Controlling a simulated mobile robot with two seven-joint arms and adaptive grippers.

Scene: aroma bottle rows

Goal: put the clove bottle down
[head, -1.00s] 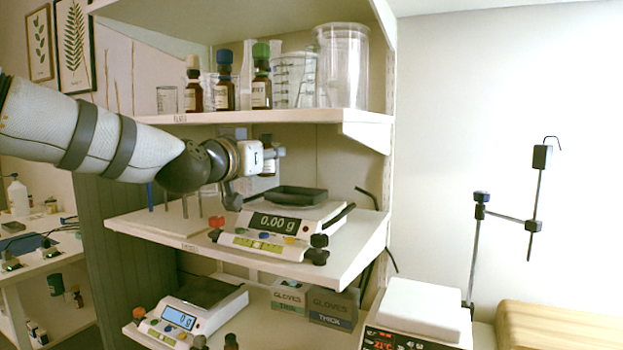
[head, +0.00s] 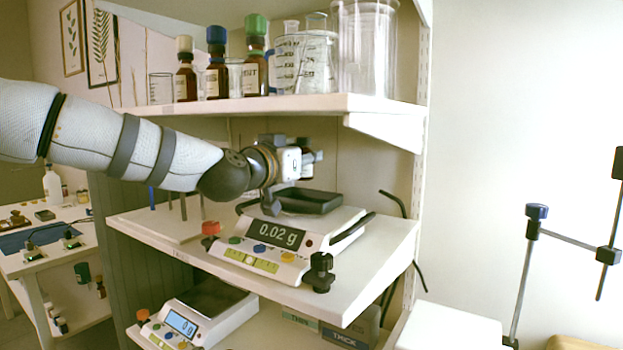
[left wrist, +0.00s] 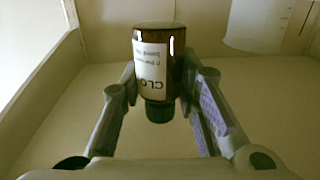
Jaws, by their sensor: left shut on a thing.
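The clove bottle (left wrist: 160,66) is small, brown glass with a white label reading "CLO" and a dark cap. In the left wrist view it sits between the two fingers of my left gripper (left wrist: 167,88), which is shut on it. In the head view my left gripper (head: 300,152) reaches in over the middle shelf. It partly hides the bottle (head: 307,171), which shows behind it with the dark cap up. The bottle appears above or behind the dark pan (head: 318,203) of the balance; I cannot tell which. My right gripper is not in view.
The balance (head: 275,238) on the middle shelf (head: 345,302) reads 0.02 g. The top shelf (head: 250,108) just above my gripper bears several capped brown bottles and glass beakers. A second balance (head: 182,325) stands below. Thin rods (head: 168,200) stand left of the balance.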

